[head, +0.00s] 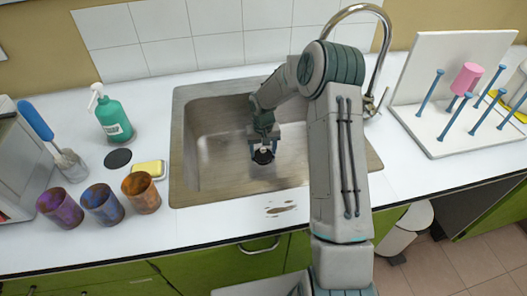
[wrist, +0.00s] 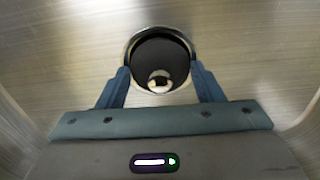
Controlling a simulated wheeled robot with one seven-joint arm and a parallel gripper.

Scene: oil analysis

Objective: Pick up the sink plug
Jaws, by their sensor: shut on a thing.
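A shiny metal drain ring (wrist: 168,29) shows around the far side of the plug. In the head view, my gripper (head: 263,147) points down into the sink, with the black plug (head: 263,157) at its tips. I cannot tell whether the plug is seated in the drain or slightly raised.
The steel sink (head: 205,160) has walls around my gripper. On the left counter are a green soap bottle (head: 114,117), a flat black disc (head: 118,159), a yellow sponge (head: 149,168) and stained cups (head: 102,204). A faucet (head: 383,60) rises behind my arm; a pegged drying rack (head: 430,137) stands right.

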